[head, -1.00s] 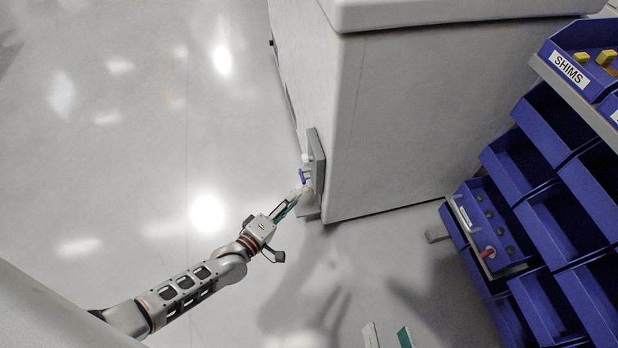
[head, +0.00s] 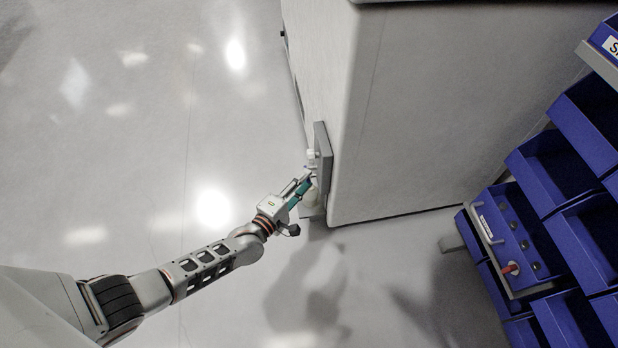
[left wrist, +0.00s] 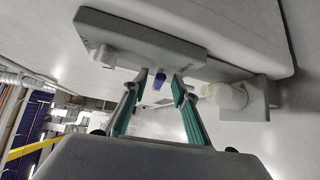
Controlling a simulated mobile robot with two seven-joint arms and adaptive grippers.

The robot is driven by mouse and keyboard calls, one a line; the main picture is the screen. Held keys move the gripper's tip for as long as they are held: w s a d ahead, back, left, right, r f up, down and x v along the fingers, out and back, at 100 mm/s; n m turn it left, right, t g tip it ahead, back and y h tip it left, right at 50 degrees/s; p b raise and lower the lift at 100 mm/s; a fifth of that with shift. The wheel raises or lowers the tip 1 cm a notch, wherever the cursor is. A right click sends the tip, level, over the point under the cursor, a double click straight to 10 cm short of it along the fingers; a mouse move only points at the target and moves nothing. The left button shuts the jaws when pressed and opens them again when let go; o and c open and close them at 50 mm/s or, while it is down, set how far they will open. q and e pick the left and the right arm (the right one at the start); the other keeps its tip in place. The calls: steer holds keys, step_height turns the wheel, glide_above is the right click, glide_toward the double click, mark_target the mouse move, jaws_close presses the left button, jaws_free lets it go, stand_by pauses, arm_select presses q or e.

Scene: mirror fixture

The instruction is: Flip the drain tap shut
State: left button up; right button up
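The drain tap's small blue handle (left wrist: 160,80) shows in the left wrist view below a grey panel (left wrist: 140,40). In the head view the panel (head: 323,158) is on the side of a large pale cabinet, and the handle is mostly hidden by my fingers. My left gripper (left wrist: 159,84) is open, its green-padded fingers on either side of the handle; I cannot tell whether either touches it. In the head view the left gripper (head: 307,182) reaches the panel from the lower left. My right gripper is not in view.
A cream-white bottle (left wrist: 228,96) sits in a grey bracket (left wrist: 258,100) right of the fingers in the left wrist view. The pale cabinet (head: 430,110) is right of the gripper. Blue bins (head: 590,230) stand farther right. Open floor (head: 120,150) lies left.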

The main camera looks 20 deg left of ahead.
arm_select(q)
steer(key=shift+x, duration=0.8)
steer(key=shift+w+d, duration=0.1)
steer(key=shift+w, duration=0.2)
jaws_close()
steer(key=shift+f, duration=0.1)
steer(key=shift+f+m+t, duration=0.25)
steer(key=shift+m+t, duration=0.35)
steer(key=shift+t, duration=0.1)
